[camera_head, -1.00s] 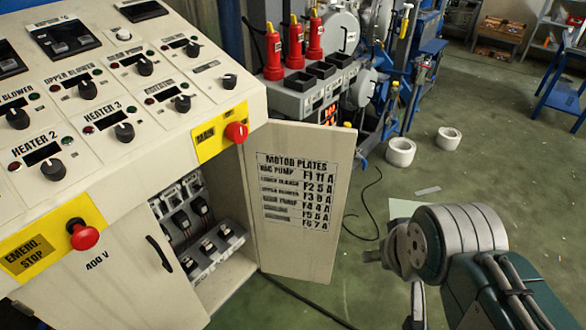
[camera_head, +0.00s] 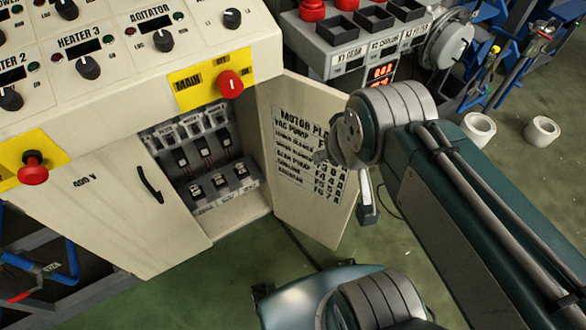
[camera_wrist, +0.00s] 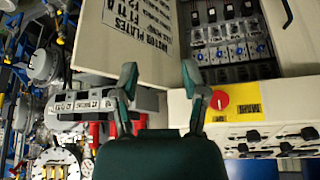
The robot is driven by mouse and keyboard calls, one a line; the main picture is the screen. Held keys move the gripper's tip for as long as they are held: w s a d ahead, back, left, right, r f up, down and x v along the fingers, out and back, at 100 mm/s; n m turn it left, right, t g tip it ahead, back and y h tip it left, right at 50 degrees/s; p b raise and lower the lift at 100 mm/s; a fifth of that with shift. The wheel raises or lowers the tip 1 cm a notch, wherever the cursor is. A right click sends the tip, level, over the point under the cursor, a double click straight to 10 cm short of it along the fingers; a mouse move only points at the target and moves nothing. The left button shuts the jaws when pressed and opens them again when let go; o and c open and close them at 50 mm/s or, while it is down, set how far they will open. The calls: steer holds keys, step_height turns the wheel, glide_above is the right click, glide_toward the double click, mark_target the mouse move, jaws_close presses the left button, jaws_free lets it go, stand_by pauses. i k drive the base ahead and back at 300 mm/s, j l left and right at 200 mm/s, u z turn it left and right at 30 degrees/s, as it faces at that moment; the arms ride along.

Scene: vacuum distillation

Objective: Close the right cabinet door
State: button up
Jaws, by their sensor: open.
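The right cabinet door (camera_head: 265,160) is a cream panel with a "MOTOR PLATES" list on its inner face. It stands open, swung out to the right of the cabinet (camera_head: 110,225). The opening shows rows of breakers (camera_head: 205,165); they show in the wrist view (camera_wrist: 225,40) too. My gripper (camera_head: 366,205) is partly hidden by my arm and overlaps the door's right part in the head view. In the wrist view my gripper (camera_wrist: 160,80) is open and empty, with the door (camera_wrist: 150,55) beyond its fingers. I cannot tell whether it touches the door.
The left cabinet door (camera_head: 130,200) is shut and has a black handle. Red knobs (camera_head: 230,84) stick out from the panel above. A grey control box (camera_head: 350,40) stands behind the open door. Two white rolls (camera_head: 478,128) are on the green floor at right.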

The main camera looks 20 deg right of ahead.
mark_target(319, 200)
steer(key=i+l+u, duration=0.15)
steer(key=l+u, duration=0.25)
steer(key=i+l+u, duration=0.1)
steer(key=l+u, duration=0.25)
steer(key=l, duration=0.15)
steer(key=l+u, duration=0.8)
steer(key=l, duration=0.2)
steer(key=k+l+u, duration=0.3)
steer(key=l, duration=0.15)
steer(key=k+l+u, duration=0.15)
steer(key=l+u, duration=0.2)
steer(key=l, duration=0.15)
steer(key=k+l+u, duration=0.3)
steer(key=k, duration=0.1)
steer(key=j+z, duration=0.2)
steer(key=j, duration=0.35)
